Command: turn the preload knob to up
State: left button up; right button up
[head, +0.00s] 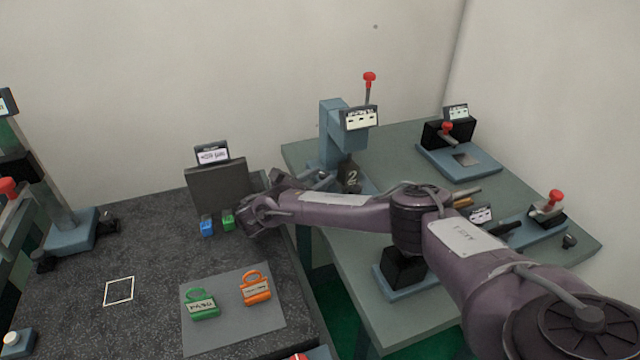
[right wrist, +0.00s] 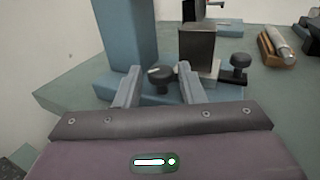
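My right gripper (right wrist: 158,72) is open in the right wrist view, with one finger on each side of a round black knob (right wrist: 161,77). The knob has a pale mark on top, which points to the left. A gap shows between the knob and each finger. The knob sits at the foot of a blue column (right wrist: 124,36), beside a dark block (right wrist: 197,50). My left gripper is not in view.
A second black knob (right wrist: 238,66) stands right of the block. A red-tipped lever (head: 369,80) rises above the column. Other fixtures fill the green table's right side. A dark panel (head: 218,186) stands behind my right wrist.

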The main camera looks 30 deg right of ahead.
jog(key=shift+d, duration=0.4)
jog(key=shift+c, duration=0.5)
jog(key=c, duration=0.6)
jog(key=shift+r+n+t+p, duration=0.3)
jog(key=shift+n+t+p, duration=0.5)
jog(key=shift+t, duration=0.3)
jog(key=shift+s+d+n+t+y+p, duration=0.1)
jog(key=shift+n+t+y+p, duration=0.25)
jog(key=shift+n+t+y, duration=0.55)
jog(key=n+t+y+b, duration=0.1)
jog(key=t, duration=0.2)
jog(key=shift+f+n+t, duration=0.15)
jog(key=shift+n+t, duration=0.15)
jog(key=shift+s+n+t+y+b, duration=0.15)
jog(key=shift+n+t+y+b, duration=0.85)
jog(key=shift+y, duration=0.1)
jog(key=shift+n+t+y+b, duration=0.3)
jog(key=shift+t+y, duration=0.1)
jog(key=shift+y, duration=0.1)
jog(key=shift+s+d, duration=0.1)
